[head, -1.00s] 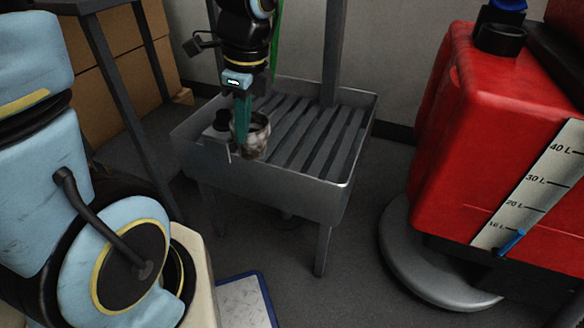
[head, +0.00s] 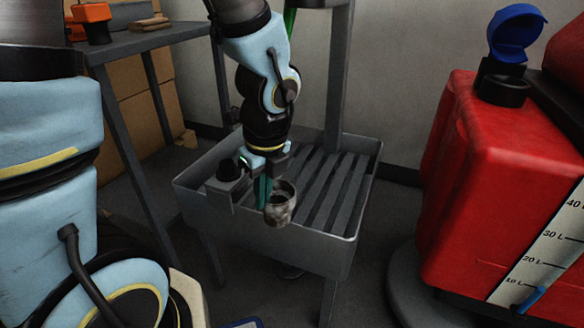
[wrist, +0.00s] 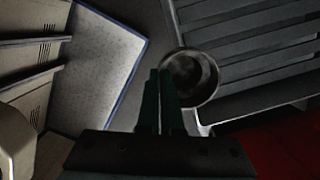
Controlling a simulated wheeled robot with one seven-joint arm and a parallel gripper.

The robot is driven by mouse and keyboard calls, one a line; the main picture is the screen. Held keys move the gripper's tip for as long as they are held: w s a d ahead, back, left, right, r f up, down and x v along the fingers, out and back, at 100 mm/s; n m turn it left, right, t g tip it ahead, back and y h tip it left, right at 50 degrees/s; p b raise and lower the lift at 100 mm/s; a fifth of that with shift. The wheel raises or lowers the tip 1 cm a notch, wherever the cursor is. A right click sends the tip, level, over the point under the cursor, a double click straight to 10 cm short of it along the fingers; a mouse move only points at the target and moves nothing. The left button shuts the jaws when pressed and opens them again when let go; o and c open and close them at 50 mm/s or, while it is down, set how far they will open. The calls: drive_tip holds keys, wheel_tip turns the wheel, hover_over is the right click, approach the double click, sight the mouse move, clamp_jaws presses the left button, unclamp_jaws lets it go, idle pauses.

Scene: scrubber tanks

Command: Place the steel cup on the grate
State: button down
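The steel cup (head: 281,205) is a stained metal cup, upright, with its open mouth up. It shows at the front edge of the tank, overlapping the front rim in the head view. My gripper (head: 264,192) has teal fingers pointing down at the cup's left side. In the wrist view the fingers (wrist: 160,82) are close together at the near-left rim of the cup (wrist: 193,78), apparently pinching its wall. The dark slatted grate (head: 318,190) lies in the grey tank, right of and behind the cup. The contact at the fingertips is partly hidden.
The tank's raised metal rim (head: 345,238) surrounds the grate. A post rises behind. A red machine (head: 490,190) with an open blue cap (head: 515,33) stands right. The grate's slats look bare.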

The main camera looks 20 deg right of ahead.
drive_tip(key=w+d+p, duration=0.1)
drive_tip(key=p, duration=0.1)
drive_tip(key=shift+r+p, duration=0.35)
drive_tip(key=shift+r, duration=0.05)
drive_tip(key=w+d+f, duration=0.1)
drive_tip(key=w+d, duration=0.8)
drive_tip(key=w, duration=0.1)
drive_tip(key=shift+s+a+f+b, duration=0.15)
drive_tip(key=shift+f+b, duration=0.35)
drive_tip(key=shift+f, duration=1.25)
drive_tip(key=shift+s+a+f+b, duration=0.15)
drive_tip(key=shift+f+b, duration=0.35)
drive_tip(key=shift+f, duration=1.2)
drive_tip(key=shift+d, duration=0.1)
drive_tip(key=shift+f, duration=0.2)
drive_tip(key=c, duration=1.1)
unclamp_jaws()
drive_tip(key=shift+r, duration=0.1)
